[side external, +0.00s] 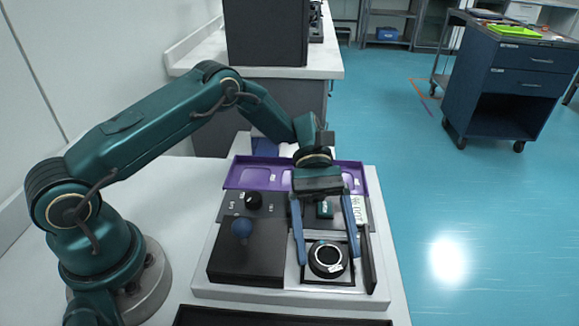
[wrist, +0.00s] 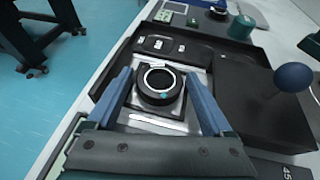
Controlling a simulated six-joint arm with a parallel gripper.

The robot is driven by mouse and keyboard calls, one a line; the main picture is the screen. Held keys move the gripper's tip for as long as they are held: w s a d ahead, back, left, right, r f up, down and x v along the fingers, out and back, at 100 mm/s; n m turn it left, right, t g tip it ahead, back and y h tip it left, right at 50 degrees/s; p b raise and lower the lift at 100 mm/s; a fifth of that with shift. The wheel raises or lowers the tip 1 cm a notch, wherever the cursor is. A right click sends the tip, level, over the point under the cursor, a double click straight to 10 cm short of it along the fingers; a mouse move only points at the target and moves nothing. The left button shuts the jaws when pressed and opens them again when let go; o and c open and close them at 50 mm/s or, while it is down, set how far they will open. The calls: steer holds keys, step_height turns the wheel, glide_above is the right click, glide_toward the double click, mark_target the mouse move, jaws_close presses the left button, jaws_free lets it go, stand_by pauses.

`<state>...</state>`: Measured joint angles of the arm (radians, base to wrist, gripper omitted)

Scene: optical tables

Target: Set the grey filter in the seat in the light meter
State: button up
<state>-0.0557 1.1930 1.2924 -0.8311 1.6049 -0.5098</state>
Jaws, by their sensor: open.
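The filter (side external: 327,260) is a dark round ring with a pale inner rim and a small white label. It lies on the square, metal-edged seat (side external: 345,281) of the light meter (side external: 248,262), a black housing. The ring also shows in the wrist view (wrist: 160,84), with the silvery seat plate (wrist: 150,123) around it. I cannot tell whether it is fully down in the seat. My gripper (side external: 328,258) points down, open, with one blue finger on each side of the ring. The fingers also flank it in the wrist view (wrist: 158,76); contact is unclear.
A blue ball knob (side external: 241,227) rises from the housing left of the seat. A dark upright plate (side external: 368,262) stands close on the right. A purple tray (side external: 240,173) lies behind, and a dark tray (side external: 280,316) in front. A green cylinder (wrist: 242,27) stands farther off.

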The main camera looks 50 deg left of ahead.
steer(key=shift+v, duration=3.4)
steer(key=shift+r, duration=0.35)
steer(key=s+a+r+m+t+y, duration=0.2)
steer(key=s+r+m+t+y, duration=0.4)
steer(key=r, duration=0.3)
steer(key=s+a+m+t+y, duration=0.5)
steer(key=s+t, duration=0.2)
steer(key=s, duration=0.1)
steer(key=shift+s+a, duration=0.4)
